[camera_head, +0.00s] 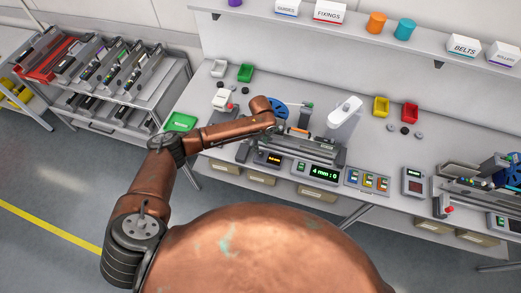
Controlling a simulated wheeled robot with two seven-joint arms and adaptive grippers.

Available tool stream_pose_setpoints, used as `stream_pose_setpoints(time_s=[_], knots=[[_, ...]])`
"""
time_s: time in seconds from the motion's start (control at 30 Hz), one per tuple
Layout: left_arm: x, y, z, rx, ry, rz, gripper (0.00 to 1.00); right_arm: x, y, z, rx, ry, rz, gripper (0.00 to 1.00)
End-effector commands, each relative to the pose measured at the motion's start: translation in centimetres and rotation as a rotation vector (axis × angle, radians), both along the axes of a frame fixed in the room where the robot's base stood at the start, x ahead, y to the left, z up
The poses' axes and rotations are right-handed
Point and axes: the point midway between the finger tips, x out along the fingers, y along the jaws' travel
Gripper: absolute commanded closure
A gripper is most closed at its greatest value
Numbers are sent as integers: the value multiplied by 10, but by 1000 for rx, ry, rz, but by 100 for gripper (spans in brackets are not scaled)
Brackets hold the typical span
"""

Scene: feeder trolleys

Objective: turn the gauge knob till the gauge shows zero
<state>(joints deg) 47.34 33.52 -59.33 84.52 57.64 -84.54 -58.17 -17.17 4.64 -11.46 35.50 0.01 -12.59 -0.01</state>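A feeder unit (300,147) with a blue reel (277,106) stands on the workbench. On the bench's front side is a display (324,173) with green characters that look like "4 mm:0". A smaller display (272,159) beside it glows orange, its text too small to read. I cannot make out the gauge knob; it may be small or behind my arm. My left arm reaches in from the left to the feeder. Its gripper (277,129) is at the feeder's left end, mostly hidden by the wrist, fingers unclear. My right gripper is out of view.
A white device (345,110) stands right of the feeder. Green (245,72), yellow (381,106) and red (410,112) bins sit behind on the bench. A shelf (360,34) with boxes runs above. A trolley (125,85) with feeders stands left. Another feeder is at right.

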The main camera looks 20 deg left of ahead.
Motion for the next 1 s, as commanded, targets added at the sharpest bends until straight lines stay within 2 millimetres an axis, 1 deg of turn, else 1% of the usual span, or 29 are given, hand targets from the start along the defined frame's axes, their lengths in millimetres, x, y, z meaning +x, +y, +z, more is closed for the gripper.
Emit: stream_pose_setpoints(time_s=[0.03, 0.1, 0.2, 0.33, 0.5, 1.0], knots=[[1, 0, 11, 0, -3, -2, 61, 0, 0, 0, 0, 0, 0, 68], [0, 0, 24, 0, -1, 0, 61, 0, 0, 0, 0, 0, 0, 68], [0, 0, 40, 1, -1, -1, 61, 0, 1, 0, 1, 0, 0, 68], [0, 0, 52, 0, 1, -1, 61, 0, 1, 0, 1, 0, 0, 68], [0, 0, 57, 0, 1, 0, 61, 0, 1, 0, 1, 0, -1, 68], [-2, -1, 55, -2, 2, 1, 61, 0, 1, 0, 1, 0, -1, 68]])
